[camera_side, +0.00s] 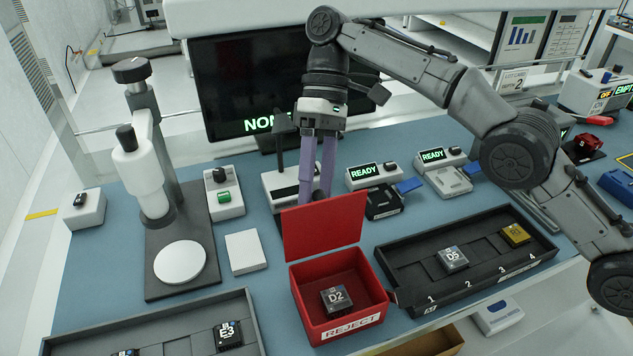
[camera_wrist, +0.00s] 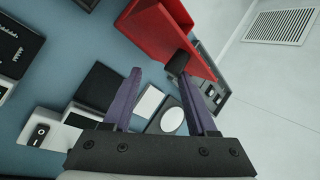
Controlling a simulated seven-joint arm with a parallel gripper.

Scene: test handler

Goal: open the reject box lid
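The red reject box (camera_side: 372,313) stands near the front middle of the bench, with a REJECT label on its front. Its red lid (camera_side: 322,225) stands up at the back edge, so the box is open and a dark D2 chip (camera_side: 337,298) shows inside. My gripper (camera_side: 316,190) points down just behind the lid, which may hide its tips. In the wrist view my gripper (camera_wrist: 158,72) has its purple fingers apart with nothing between them. There the red lid (camera_wrist: 155,28) is beyond the fingers, and a black knob (camera_wrist: 178,63) shows at the right fingertip; I cannot tell if they touch.
A dark tray (camera_side: 462,293) with D5 and yellow chips is right of the box; a grey tray (camera_side: 170,340) is front left. A microscope-like stand (camera_side: 150,170) is at left. Testers marked READY (camera_side: 365,175) stand behind. A white block (camera_side: 245,251) lies left of the box.

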